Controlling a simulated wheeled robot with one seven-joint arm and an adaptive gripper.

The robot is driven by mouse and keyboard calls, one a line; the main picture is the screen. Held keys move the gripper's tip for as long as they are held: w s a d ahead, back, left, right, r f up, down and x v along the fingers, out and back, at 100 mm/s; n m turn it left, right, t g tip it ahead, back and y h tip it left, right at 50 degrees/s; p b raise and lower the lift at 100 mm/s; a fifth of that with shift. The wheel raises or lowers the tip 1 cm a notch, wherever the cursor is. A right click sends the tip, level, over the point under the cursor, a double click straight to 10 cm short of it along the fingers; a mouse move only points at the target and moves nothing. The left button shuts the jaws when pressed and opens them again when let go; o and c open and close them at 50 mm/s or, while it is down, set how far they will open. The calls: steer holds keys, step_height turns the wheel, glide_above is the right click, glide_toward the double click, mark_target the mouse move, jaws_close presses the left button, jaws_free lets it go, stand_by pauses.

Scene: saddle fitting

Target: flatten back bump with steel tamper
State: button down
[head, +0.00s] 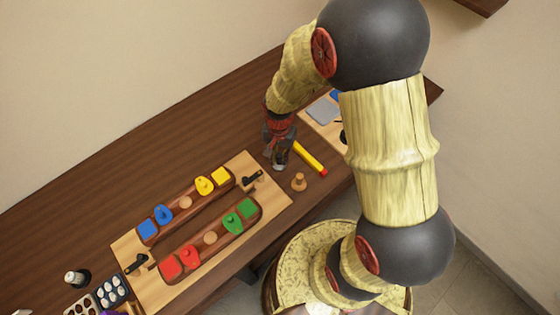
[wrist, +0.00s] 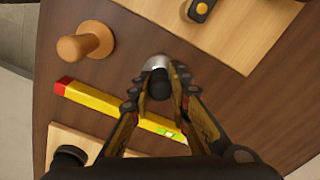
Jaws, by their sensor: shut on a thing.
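My gripper (head: 279,152) is over the table, to the upper right of the wooden board (head: 278,200). In the wrist view my gripper (wrist: 160,92) is shut on the steel tamper (wrist: 157,62). Its shiny steel end and a dark part show between the fingers; the rest is hidden. The board carries two dark bars. The back bar has a round wooden bump (head: 185,202) between its blue and yellow pieces. The front bar has a similar bump (head: 210,237) between its red and green pieces. The tamper is apart from both bars.
A yellow level (head: 310,158) and a wooden knobbed tool (head: 298,183) lie near my gripper. Black clamps (head: 252,179) sit at the board's ends. A second board with a grey plate (head: 323,110) is to the right. The table behind the back bar is clear.

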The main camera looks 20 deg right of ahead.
mark_target(279, 155)
stand_by(0.5)
steer(key=shift+r+p, duration=1.95)
steer(key=shift+r, duration=0.6)
